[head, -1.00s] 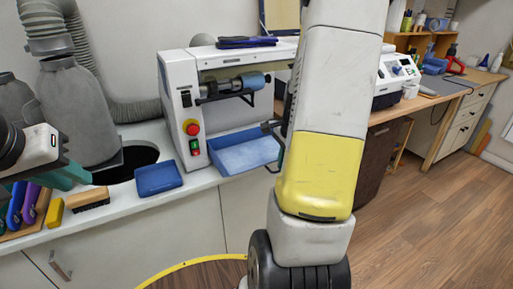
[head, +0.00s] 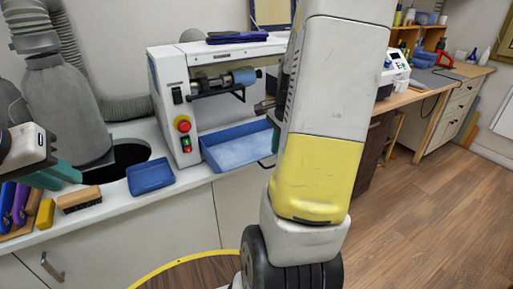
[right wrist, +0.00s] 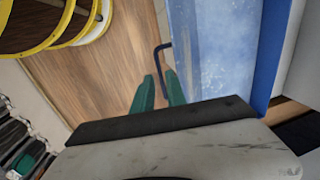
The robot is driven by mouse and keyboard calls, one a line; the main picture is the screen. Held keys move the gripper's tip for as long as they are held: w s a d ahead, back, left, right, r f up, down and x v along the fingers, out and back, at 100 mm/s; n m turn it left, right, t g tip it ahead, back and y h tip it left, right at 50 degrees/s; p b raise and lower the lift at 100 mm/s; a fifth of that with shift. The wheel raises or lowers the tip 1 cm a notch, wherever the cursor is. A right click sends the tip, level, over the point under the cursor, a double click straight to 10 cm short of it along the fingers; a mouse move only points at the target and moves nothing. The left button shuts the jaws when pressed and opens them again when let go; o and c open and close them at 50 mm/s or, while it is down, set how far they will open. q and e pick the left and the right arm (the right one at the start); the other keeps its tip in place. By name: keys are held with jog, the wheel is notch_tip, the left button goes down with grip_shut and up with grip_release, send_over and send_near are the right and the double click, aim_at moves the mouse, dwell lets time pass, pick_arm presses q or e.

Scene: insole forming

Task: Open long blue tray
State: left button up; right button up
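The long blue tray (head: 240,150) sits at the base of the white machine on the counter in the head view, its right end behind my right arm. In the right wrist view the tray (right wrist: 213,50) lies right of my right gripper (right wrist: 160,75). The gripper's green fingers are apart, with a thin dark bent handle (right wrist: 158,57) passing between them. I see no clear grip on it. In the head view the right gripper is hidden by its own arm. My left gripper (head: 60,173) shows partly at the left edge; its finger gap is unclear.
The white machine (head: 170,110) has red and green buttons. A small blue tray (head: 150,176), a brush (head: 80,199) and several coloured tools lie left on the counter (head: 120,212). Wooden floor (head: 430,220) is open at the right.

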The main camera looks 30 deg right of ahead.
jog(key=r, duration=0.3)
jog(key=shift+s+r, duration=0.25)
jog(key=shift+s, duration=0.05)
jog(key=s+a+r+n+t, duration=0.1)
jog(key=s+a+r+n, duration=0.2)
jog(key=a+n, duration=0.3)
jog(key=s+a+r+n+t+y, duration=0.1)
jog(key=s+a+r+n, duration=0.3)
jog(key=a, duration=0.4)
jog(key=s+a+r+n+t+y, duration=0.1)
jog(key=s+a+r+n+t, duration=0.1)
jog(key=a+r+n, duration=0.3)
jog(key=s+a+n, duration=0.1)
jog(key=a+n, duration=0.1)
jog(key=shift+s+r+n, duration=0.25)
jog(key=shift+n, duration=0.05)
